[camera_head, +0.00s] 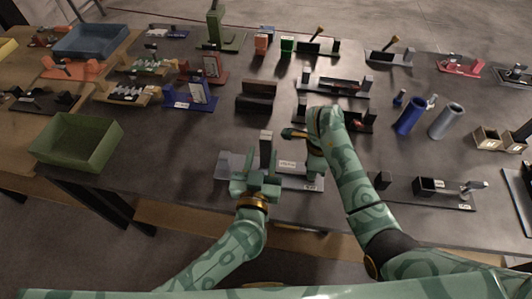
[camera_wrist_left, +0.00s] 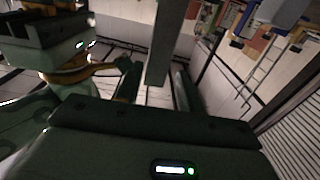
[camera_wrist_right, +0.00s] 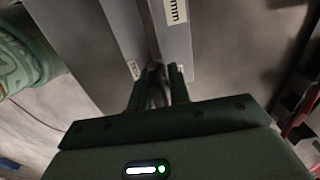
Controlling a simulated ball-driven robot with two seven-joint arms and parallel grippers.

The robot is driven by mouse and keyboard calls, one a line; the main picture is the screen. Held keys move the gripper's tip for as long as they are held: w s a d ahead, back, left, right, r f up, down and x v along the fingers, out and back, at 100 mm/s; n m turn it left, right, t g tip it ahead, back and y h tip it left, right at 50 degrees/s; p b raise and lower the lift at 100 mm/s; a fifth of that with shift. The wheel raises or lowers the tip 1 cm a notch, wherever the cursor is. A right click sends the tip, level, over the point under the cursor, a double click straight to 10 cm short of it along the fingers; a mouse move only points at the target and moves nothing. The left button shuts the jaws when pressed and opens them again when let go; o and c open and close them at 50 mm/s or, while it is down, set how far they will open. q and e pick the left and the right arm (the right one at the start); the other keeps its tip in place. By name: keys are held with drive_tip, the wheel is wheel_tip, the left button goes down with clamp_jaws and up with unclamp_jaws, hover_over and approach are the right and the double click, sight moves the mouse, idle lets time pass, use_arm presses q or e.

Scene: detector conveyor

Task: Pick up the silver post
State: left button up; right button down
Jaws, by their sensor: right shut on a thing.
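The silver post (camera_head: 266,148) stands upright on a flat grey fixture (camera_head: 226,166) near the front of the table. My left gripper (camera_head: 256,181) is just in front of it; its fingers are apart. In the left wrist view the post (camera_wrist_left: 161,45) shows between the spread fingers; I cannot tell whether they touch it. My right gripper (camera_head: 291,134) is just right of the post.
A green bin (camera_head: 75,142) stands at the left, a blue bin (camera_head: 92,40) behind it. A blue cylinder (camera_head: 410,115) and a grey cylinder (camera_head: 447,121) stand at the right. Several small fixtures fill the back. The table left of the grey fixture is clear.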

sight(265, 146)
use_arm(q)
drive_tip(key=w, duration=0.2)
drive_tip(key=w+d, duration=0.1)
drive_tip(key=w, duration=0.2)
drive_tip(key=shift+d+r, duration=0.15)
drive_tip(key=shift+r, duration=0.05)
drive_tip(key=shift+s, duration=0.15)
clamp_jaws()
drive_tip(key=shift+r, duration=0.1)
wheel_tip(265, 146, up, 10)
drive_tip(key=shift+f, duration=0.1)
use_arm(e)
drive_tip(key=c, duration=1.2)
unclamp_jaws()
drive_tip(key=shift+r, duration=0.1)
